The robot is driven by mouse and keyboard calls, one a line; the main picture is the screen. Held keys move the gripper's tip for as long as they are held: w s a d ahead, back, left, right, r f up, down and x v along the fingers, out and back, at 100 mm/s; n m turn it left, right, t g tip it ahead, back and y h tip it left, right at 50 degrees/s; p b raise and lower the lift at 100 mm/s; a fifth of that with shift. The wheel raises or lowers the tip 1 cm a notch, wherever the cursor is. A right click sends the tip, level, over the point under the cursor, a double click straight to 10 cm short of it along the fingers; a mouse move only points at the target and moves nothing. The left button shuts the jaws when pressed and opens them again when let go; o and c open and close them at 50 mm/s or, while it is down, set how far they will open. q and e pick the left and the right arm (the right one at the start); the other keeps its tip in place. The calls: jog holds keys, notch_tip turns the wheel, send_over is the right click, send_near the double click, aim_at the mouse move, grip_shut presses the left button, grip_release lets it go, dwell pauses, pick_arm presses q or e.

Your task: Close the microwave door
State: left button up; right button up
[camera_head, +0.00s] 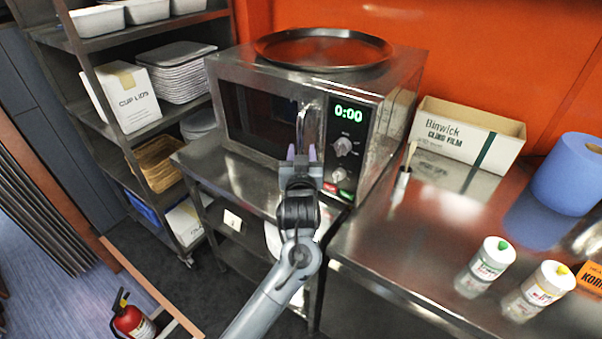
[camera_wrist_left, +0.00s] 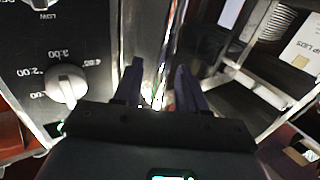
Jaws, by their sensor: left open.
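The steel microwave (camera_head: 389,100) stands on a metal stand, its green display reading 0:00. Its dark-windowed door (camera_head: 255,115) looks flush or nearly flush with the front; I cannot tell if a small gap remains. The shiny upright door handle (camera_head: 308,125) is at the door's right edge, beside the control panel (camera_head: 346,140). My left gripper (camera_head: 302,155) is open in front of the handle's lower part. In the left wrist view, the fingers of my left gripper (camera_wrist_left: 158,85) point at the shiny handle area, with the knobbed panel to the left. Contact is unclear. My right gripper is not in view.
A round tray (camera_head: 323,48) lies on the microwave. A steel counter (camera_head: 400,245) to the right holds a cling film box (camera_head: 463,135), a blue roll (camera_head: 570,175) and two shaker bottles. A shelf rack with lids and trays (camera_head: 175,75) stands left. A fire extinguisher (camera_head: 131,318) is lower left.

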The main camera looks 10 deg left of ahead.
pick_arm(q)
jog(key=s+b, duration=0.1)
jog(key=s, duration=0.6)
jog(key=shift+d+f, duration=0.15)
jog(key=shift+d, duration=0.25)
jog(key=shift+f, duration=0.1)
jog(key=s+a+f+g+p, duration=0.2)
jog(key=s+f, duration=0.1)
jog(key=f, duration=0.4)
jog(key=s+a+f+g+p, duration=0.1)
jog(key=s+a+f+p, duration=0.15)
jog(key=f, duration=0.55)
jog(key=s+a+f+g+p, duration=0.4)
jog(key=s+a+f, duration=0.2)
jog(key=s+f, duration=0.45)
jog(key=s+a+r+m+g+h+p, duration=0.1)
jog(key=s+a+r+g, duration=0.1)
jog(key=s, duration=1)
jog(key=s+a+r+m+g+h+p, duration=0.1)
jog(key=s+r+g, duration=0.3)
jog(key=s, duration=0.8)
jog(key=shift+s+a+r+m+g+p, duration=0.15)
jog(key=shift+a+r+m+g+p, duration=0.15)
jog(key=shift+a+m+g+p, duration=0.35)
